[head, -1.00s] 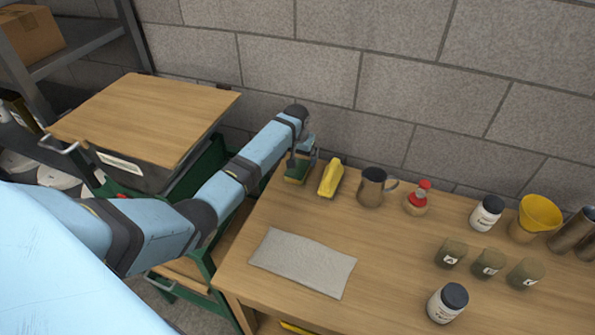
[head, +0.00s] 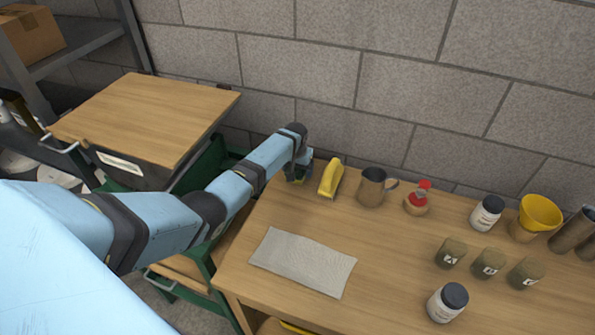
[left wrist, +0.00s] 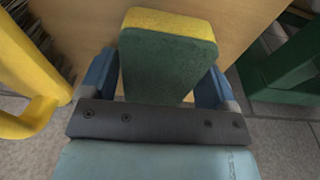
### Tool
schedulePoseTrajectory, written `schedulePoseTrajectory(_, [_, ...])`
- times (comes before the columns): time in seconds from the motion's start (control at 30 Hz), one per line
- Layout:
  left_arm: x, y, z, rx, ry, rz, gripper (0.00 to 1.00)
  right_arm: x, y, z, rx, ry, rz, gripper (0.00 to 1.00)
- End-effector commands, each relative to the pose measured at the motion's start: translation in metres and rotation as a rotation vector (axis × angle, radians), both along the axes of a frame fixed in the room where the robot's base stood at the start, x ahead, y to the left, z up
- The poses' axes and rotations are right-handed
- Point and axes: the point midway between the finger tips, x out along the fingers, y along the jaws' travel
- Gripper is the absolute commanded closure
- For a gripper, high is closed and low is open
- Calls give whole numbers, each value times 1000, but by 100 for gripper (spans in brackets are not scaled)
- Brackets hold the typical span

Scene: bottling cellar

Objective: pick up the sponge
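The sponge (left wrist: 165,65) has a dark green face and a yellow layer. In the left wrist view it sits between the two blue fingers of my left gripper (left wrist: 158,88), with very little room on either side. The fingers stand wide apart, and I see no clear grip. In the head view my left gripper (head: 299,168) is down at the table's back left corner. It hides most of the sponge (head: 297,180), which appears to be on the table. My right gripper is not in view.
A yellow handled object (head: 331,178) stands close to the right of my left gripper, also in the left wrist view (left wrist: 25,85). A metal mug (head: 371,188) and red-topped bottle (head: 417,199) are farther right. A grey cloth (head: 302,262) lies in front.

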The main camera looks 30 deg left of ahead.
Motion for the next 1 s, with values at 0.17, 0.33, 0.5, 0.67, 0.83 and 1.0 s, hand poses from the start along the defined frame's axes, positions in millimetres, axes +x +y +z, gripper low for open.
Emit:
schedulePoseTrajectory(0.17, [0,0,0,0,0,0,54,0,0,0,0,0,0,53])
schedulePoseTrajectory(0.33, [0,0,0,0,0,0,54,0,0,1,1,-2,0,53])
schedulePoseTrajectory(0.5, [0,0,3,0,0,0,54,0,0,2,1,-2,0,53])
schedulePoseTrajectory(0.67, [1,0,18,0,-2,0,54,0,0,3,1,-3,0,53])
schedulePoseTrajectory(0.83, [1,0,57,1,-5,-1,54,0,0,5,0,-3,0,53])
schedulePoseTrajectory(1.0, [1,0,109,2,-6,-1,54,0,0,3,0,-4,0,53])
